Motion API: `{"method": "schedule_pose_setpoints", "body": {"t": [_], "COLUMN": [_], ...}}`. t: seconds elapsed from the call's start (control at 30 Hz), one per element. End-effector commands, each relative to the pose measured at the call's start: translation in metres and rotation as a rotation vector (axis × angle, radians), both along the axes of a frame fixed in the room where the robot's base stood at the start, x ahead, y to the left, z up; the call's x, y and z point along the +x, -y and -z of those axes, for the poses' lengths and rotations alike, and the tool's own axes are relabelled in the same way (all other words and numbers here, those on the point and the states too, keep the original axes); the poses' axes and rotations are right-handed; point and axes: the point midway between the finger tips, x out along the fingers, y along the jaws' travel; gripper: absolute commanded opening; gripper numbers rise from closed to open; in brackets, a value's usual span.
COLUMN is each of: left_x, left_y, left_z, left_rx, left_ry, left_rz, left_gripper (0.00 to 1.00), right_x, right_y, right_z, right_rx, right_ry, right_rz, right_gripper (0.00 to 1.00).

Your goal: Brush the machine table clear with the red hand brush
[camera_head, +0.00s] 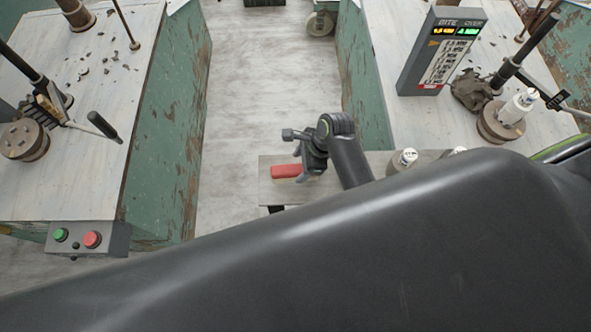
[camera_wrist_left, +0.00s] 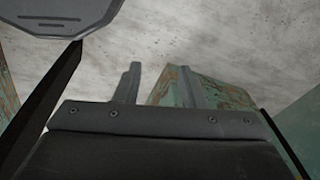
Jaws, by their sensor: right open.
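The red hand brush (camera_head: 286,171) lies on a narrow grey shelf (camera_head: 267,190) between the two machines; only its red part shows clearly. My right gripper (camera_head: 302,167) is open at the right end of that red part and hides what lies there. I cannot tell whether its fingers touch the brush. The pale machine table (camera_head: 75,165) on the left carries several dark clay trimmings (camera_head: 105,65) scattered over its far part. My left gripper (camera_wrist_left: 157,80) shows in the left wrist view, its two fingers apart with nothing between them.
The left table bears posts, a round dark fixture (camera_head: 24,140) and a black-handled lever (camera_head: 104,127). A button box (camera_head: 88,238) is on its front edge. The right table (camera_head: 420,115) holds a display panel (camera_head: 441,52) and a dark lump (camera_head: 474,90). White bottles (camera_head: 402,159) stand along the shelf.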

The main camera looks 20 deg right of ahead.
Motion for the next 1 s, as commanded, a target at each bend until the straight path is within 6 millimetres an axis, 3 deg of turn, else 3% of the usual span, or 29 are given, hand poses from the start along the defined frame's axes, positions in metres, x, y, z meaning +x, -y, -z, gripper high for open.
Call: {"method": "schedule_pose_setpoints", "body": {"t": [0.53, 1.0], "left_x": [-0.018, -0.016], "left_y": [0.001, 0.001], "left_z": [-0.013, -0.013], "left_rx": [-0.002, -0.001], "left_ry": [-0.027, -0.024], "left_rz": [-0.005, -0.004], "left_gripper": [0.36, 0.36], "right_x": [0.006, 0.006], "right_y": [-0.019, -0.02], "right_z": [0.042, 0.048], "right_rx": [0.0, 0.0], "right_ry": [-0.002, 0.0], "right_rz": [-0.001, -0.001], "right_gripper": [0.62, 0.62]}}
